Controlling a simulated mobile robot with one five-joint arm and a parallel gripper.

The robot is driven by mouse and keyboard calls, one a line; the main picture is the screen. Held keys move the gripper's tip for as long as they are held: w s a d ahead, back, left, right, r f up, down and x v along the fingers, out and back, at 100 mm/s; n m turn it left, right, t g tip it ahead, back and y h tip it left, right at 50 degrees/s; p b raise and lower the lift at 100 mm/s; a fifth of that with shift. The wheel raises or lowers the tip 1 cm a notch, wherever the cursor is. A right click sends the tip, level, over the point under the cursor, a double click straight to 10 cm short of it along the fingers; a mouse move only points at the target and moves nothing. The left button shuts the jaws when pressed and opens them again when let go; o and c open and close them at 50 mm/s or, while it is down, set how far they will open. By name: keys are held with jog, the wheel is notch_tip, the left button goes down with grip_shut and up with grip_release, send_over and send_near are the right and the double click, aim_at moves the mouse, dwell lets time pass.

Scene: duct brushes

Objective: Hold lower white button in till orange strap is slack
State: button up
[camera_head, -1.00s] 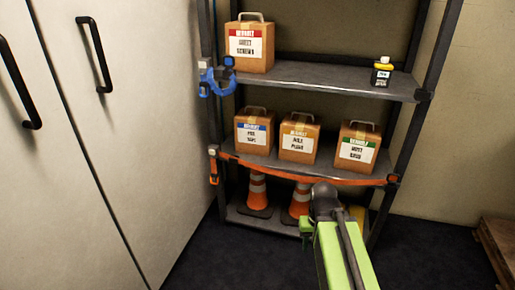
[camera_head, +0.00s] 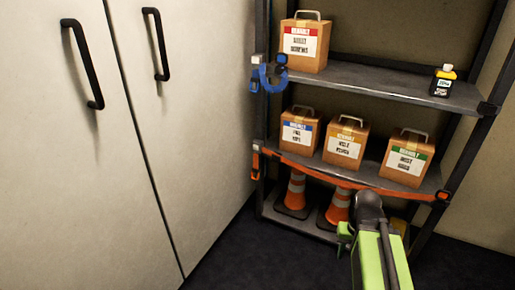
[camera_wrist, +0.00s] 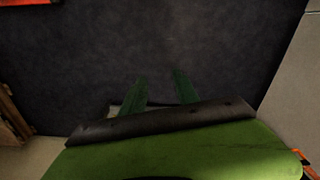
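The orange strap (camera_head: 340,178) runs across the front of the middle shelf, sagging a little towards the right. An orange buckle (camera_head: 256,165) holds its left end at the left post, and a dark and orange fitting (camera_head: 443,196) its right end. A small pale spot, perhaps the lower white button (camera_head: 257,146), shows above the left buckle; whether it is pressed is too small to tell. My gripper (camera_wrist: 160,88) has two green fingers apart with nothing between them, over dark floor. In the head view it is mostly hidden by my arm, right of and below the left buckle.
A blue strap (camera_head: 268,80) hangs bunched at the upper left post. Boxes (camera_head: 344,144) and a black and yellow bottle (camera_head: 443,82) stand on the shelves (camera_head: 385,82). Orange cones (camera_head: 296,192) stand below. A white cabinet (camera_head: 140,130) is at left; dark floor is open before the shelves.

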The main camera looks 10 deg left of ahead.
dwell(0.3)
grip_shut()
dwell(1.6)
